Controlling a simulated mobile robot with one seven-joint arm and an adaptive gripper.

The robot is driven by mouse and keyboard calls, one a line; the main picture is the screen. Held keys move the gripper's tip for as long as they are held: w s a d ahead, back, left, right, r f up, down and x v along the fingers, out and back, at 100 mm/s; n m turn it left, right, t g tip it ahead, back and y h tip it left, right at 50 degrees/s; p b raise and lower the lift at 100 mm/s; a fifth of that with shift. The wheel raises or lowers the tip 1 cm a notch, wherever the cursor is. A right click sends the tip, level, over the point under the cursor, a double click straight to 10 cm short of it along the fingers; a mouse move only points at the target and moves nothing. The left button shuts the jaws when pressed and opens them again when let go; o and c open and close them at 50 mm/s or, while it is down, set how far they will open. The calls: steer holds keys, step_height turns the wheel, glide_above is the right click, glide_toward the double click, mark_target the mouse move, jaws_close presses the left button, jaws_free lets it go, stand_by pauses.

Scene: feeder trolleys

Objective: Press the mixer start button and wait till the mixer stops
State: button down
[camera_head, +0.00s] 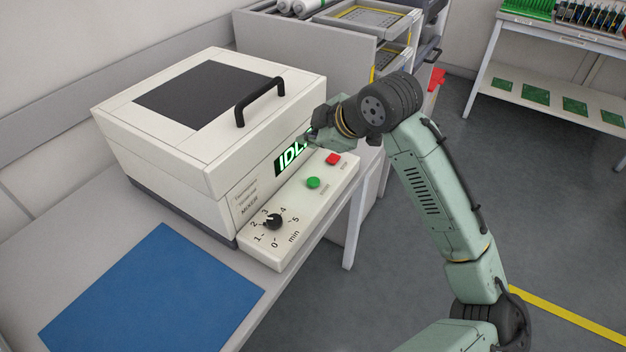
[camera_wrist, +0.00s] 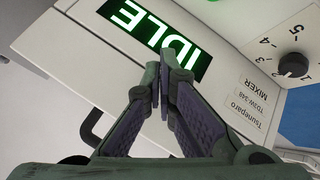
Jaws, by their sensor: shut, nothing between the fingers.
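The mixer (camera_head: 190,150) is a white box with a closed lid and a black handle (camera_head: 260,100). Its display (camera_head: 288,158) glows green and reads IDLE, partly hidden by my gripper in the head view. On the sloped front panel are a round green button (camera_head: 313,183), a red button (camera_head: 333,160) and a black dial (camera_head: 273,221) marked 0 to 5 min. My gripper (camera_head: 309,141) is shut and empty, above the panel near the display. In the wrist view its fingertips (camera_wrist: 160,74) overlap the display's edge (camera_wrist: 150,35); the green button (camera_wrist: 210,1) is cut off at the top.
A blue mat (camera_head: 150,295) lies on the table left of the panel. A shelf unit with trays (camera_head: 370,18) stands behind the mixer. A rack with green boards (camera_head: 540,85) is at the far right. Open floor lies between them.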

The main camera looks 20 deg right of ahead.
mark_target(311, 183)
steer(key=shift+f+b, duration=3)
steer(key=shift+f, duration=1.25)
steer(key=shift+f+b, duration=0.45)
